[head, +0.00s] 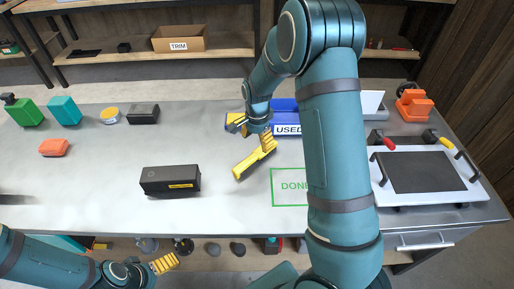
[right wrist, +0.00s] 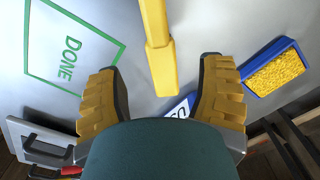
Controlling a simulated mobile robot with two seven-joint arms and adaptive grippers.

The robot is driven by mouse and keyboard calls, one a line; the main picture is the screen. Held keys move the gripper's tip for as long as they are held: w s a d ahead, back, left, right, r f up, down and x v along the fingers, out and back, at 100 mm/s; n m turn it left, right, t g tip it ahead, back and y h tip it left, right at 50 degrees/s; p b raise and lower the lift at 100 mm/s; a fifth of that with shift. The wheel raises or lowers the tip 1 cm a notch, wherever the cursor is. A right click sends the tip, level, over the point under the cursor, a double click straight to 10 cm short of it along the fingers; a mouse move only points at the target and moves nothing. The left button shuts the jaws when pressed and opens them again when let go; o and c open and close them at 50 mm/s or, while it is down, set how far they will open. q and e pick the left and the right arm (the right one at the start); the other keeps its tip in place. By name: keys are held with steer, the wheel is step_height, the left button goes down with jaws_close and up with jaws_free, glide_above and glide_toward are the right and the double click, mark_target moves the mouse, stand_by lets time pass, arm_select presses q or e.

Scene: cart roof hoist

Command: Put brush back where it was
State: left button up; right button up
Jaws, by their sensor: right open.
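The yellow brush (head: 250,163) lies slantwise on the grey table, left of the green DONE outline (head: 289,187). My right gripper (head: 267,141) is over its far end. In the right wrist view the brush (right wrist: 158,45) shows as a yellow bar, its end between the open fingers (right wrist: 160,72), with gaps on both sides; I cannot tell the height between them. The blue USED tray (head: 285,118) stands behind, partly hidden by my right arm. My left gripper (head: 163,264) is low at the front left; its fingertips are too small to read.
A blue block with a yellow top (right wrist: 275,72) is beside the right finger. A black box (head: 170,181) stands left of the brush. A white board with a dark plate (head: 427,172) and handles is at the right. Several small items line the table's left back.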

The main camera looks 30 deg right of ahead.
mark_target(257, 153)
steer(key=shift+r, duration=1.6)
